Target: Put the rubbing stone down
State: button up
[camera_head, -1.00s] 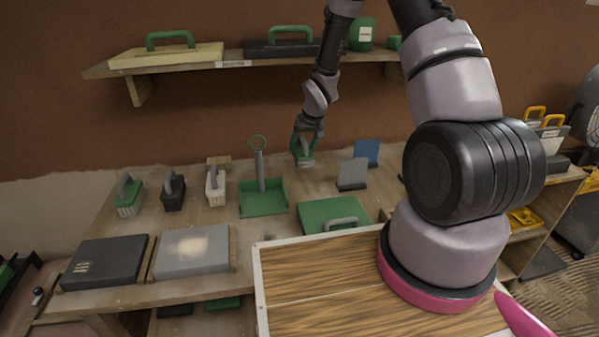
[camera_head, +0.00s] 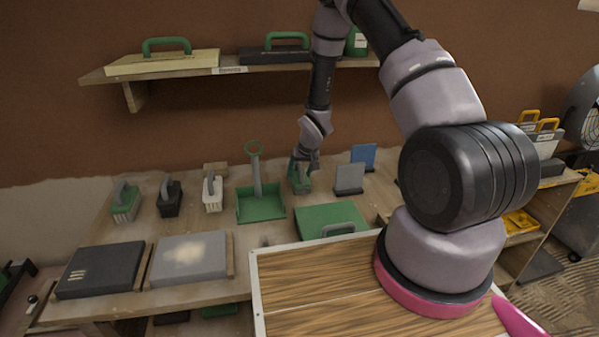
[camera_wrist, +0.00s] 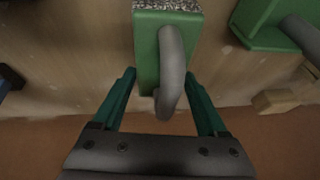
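The rubbing stone (camera_head: 302,186) has a green block body, a grey looped handle and a speckled grit face. It appears to rest upright on the wooden bench (camera_head: 286,176), right of the green tray. In the wrist view the stone (camera_wrist: 148,48) lies between and ahead of my fingers, its grey handle reaching back into the gap. My gripper (camera_head: 302,165) is directly above it in the head view. In the wrist view my gripper (camera_wrist: 160,76) has its green fingers spread, one each side of the handle, with a clear gap on the left.
A green tray with an upright handle (camera_head: 260,204) stands close on the left. A grey float (camera_head: 349,178) and a blue one (camera_head: 363,156) stand on the right. A green float (camera_head: 318,217) lies in front. A loaded shelf (camera_head: 230,72) runs above the bench.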

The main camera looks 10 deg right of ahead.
jog(key=o, duration=0.3)
jog(key=shift+o, duration=0.2)
jog(key=shift+r, duration=0.1)
jog(key=s+d+r+m, duration=0.15)
jog(key=s+r, duration=0.25)
jog(key=r, duration=0.8)
jog(key=s+d+r+t+h, duration=0.1)
jog(key=s+d+r, duration=0.3)
jog(key=r, duration=0.7)
jog(key=s+d+r+m, duration=0.1)
jog(key=s+r, duration=0.4)
jog(key=r, duration=0.7)
jog(key=s+r, duration=0.6)
jog(key=s, duration=0.3)
jog(key=s+a+r+m+t+y, duration=0.1)
jog(key=s+r, duration=0.5)
jog(key=s, duration=0.4)
jog(key=shift+s+r+t, duration=0.2)
jog(key=shift+r+t, duration=0.05)
jog(key=shift+t, duration=0.05)
